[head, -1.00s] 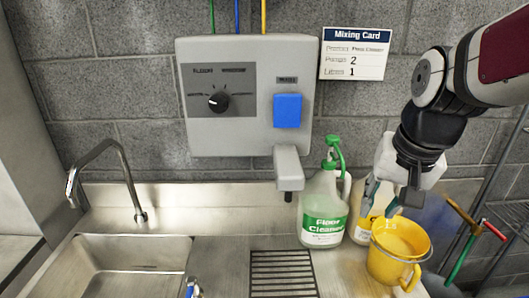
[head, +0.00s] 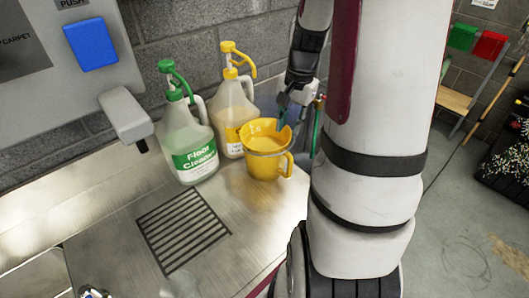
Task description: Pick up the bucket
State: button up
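The yellow bucket (head: 264,166), a jug-like pail with a side handle, stands upright on the steel counter near its right edge, beside two bottles. My gripper (head: 284,112) is at the bucket's far right rim, its teal fingertips pointing down at the rim. Whether the fingers touch or pinch the rim is too small to tell, and part of the gripper is hidden behind my arm.
A green-topped floor cleaner bottle (head: 191,140) and a yellow-topped bottle (head: 232,115) stand close left of the bucket. A drain grate (head: 183,229) lies in front. A dispenser with a blue button (head: 91,44) hangs on the wall. Open floor (head: 455,215) lies right.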

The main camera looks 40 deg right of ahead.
aim_at(287, 142)
jog(key=f, duration=0.6)
jog(key=w+f+p, duration=0.1)
jog(key=f, duration=0.3)
jog(key=shift+w+d, duration=0.1)
jog(key=shift+d, duration=0.2)
jog(key=shift+w+f, duration=0.1)
jog(key=shift+f, duration=0.6)
jog(key=shift+c, duration=0.3)
grip_shut()
jog(key=shift+r, duration=0.1)
